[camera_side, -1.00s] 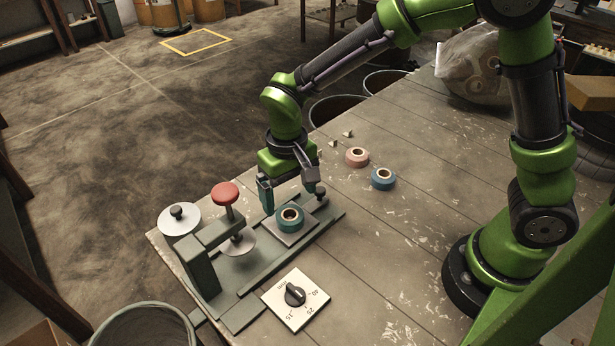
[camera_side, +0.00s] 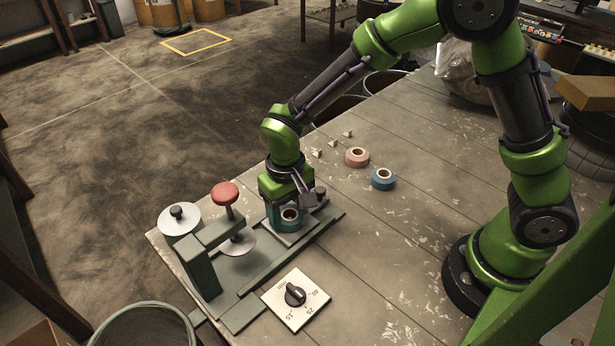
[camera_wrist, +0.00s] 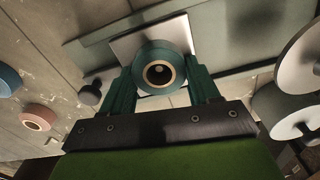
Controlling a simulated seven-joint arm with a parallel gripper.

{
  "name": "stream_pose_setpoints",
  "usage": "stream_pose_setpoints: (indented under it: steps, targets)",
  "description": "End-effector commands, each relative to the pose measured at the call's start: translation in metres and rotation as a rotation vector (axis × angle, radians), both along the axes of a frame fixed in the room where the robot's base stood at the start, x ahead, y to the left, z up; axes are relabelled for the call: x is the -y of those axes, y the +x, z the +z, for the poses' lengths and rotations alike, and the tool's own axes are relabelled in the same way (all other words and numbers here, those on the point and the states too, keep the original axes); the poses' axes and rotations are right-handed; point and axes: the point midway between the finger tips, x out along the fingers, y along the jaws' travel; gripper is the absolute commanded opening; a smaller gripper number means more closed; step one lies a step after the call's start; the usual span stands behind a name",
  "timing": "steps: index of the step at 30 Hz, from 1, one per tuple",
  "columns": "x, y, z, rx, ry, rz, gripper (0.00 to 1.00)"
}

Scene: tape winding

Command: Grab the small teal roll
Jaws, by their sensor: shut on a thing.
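The small teal roll (camera_side: 291,217) sits on a light square plate (camera_side: 309,229) on the winding fixture. My gripper (camera_side: 290,213) is down at the plate with a finger on either side of the roll, shut on it. In the wrist view the teal roll (camera_wrist: 160,70) lies between the two green fingers of my gripper (camera_wrist: 162,80), its pale core facing the camera. The far finger is partly hidden in the side view.
The fixture (camera_side: 205,265) has a red knob (camera_side: 225,193) and a white disc (camera_side: 180,219) to the left. A dial plate (camera_side: 296,298) lies in front. A pink roll (camera_side: 357,157) and a blue roll (camera_side: 383,179) stand to the right.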

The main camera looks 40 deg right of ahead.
Motion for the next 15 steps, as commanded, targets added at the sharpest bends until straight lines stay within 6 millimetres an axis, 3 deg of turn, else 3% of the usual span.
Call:
stream_pose_setpoints:
  steps: [2, 10, 15]
  targets:
    - [0.0, 0.0, 0.0, 0.001, 0.0, 0.0, 0.26]
    - [0.0, 0.0, 0.002, 0.001, 0.001, 0.0, 0.25]
    - [0.0, 0.001, 0.015, 0.004, 0.001, 0.001, 0.25]
